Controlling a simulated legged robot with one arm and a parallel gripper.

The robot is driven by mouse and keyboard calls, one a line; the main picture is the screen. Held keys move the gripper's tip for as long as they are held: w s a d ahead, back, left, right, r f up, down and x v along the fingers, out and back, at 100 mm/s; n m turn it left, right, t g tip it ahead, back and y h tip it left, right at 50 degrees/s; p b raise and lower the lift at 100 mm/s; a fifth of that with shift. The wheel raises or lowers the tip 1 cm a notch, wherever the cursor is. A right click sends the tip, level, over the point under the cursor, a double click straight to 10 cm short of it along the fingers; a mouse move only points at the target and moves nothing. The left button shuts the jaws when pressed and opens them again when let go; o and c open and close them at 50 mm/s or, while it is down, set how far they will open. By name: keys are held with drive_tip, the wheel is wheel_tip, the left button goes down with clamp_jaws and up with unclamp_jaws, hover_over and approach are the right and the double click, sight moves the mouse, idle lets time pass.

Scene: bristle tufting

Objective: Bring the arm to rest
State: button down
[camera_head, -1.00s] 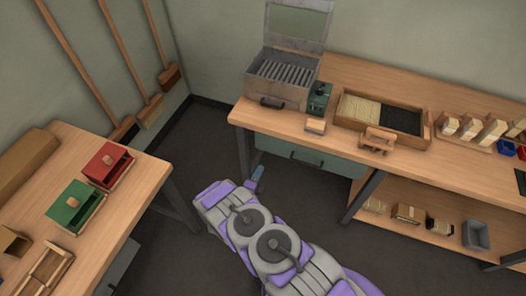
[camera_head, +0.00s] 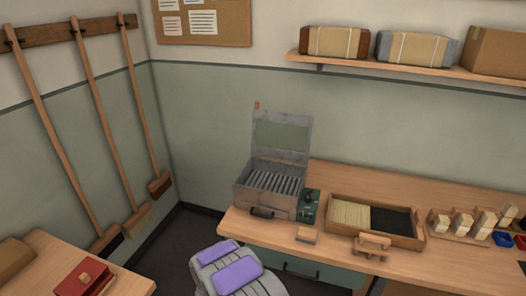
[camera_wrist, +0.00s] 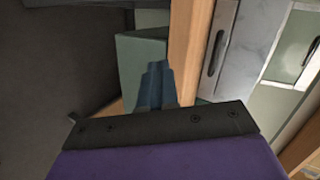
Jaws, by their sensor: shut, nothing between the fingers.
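My gripper (camera_wrist: 155,86) shows in the wrist view as two blue-grey fingers pressed together, with nothing between them. It points toward a green cabinet front (camera_wrist: 142,58) and the wooden edge of the bench (camera_wrist: 186,50); I cannot tell the distance. In the head view only the purple and grey upper part of my arm shows at the bottom, in front of the bench. The gripper itself is out of that view.
The bench (camera_head: 410,262) holds an open metal box (camera_head: 262,197), a green device (camera_head: 308,206), a tray (camera_head: 345,232) and several small brushes. A side table (camera_head: 125,284) with a red box (camera_head: 82,278) stands left. Brooms hang on the left wall. Dark floor lies between.

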wheel_tip(320, 180, up, 13)
drive_tip(key=s+n+g+y, duration=0.3)
drive_tip(key=n+g, duration=0.1)
drive_tip(key=n, duration=0.1)
drive_tip(key=s+d+r+n+g+y, duration=0.1)
drive_tip(key=s+d+r+n+g, duration=0.1)
drive_tip(key=s+d+r+n, duration=0.55)
drive_tip(key=s+d+r+n+g, duration=0.1)
drive_tip(key=s+d+r, duration=0.3)
drive_tip(key=s, duration=0.8)
drive_tip(key=s+d+r+n+g+h, duration=0.1)
drive_tip(key=s+d+r+g, duration=0.3)
drive_tip(key=s, duration=0.9)
drive_tip(key=s+d+r+n+g+h, duration=0.1)
drive_tip(key=s+d+r, duration=0.4)
drive_tip(key=s, duration=0.8)
drive_tip(key=d+n+g, duration=0.1)
drive_tip(key=d+n, duration=0.1)
drive_tip(key=d, duration=0.1)
drive_tip(key=shift+d+r+g, duration=0.3)
drive_tip(key=shift+r, duration=0.1)
drive_tip(key=shift+n, duration=0.25)
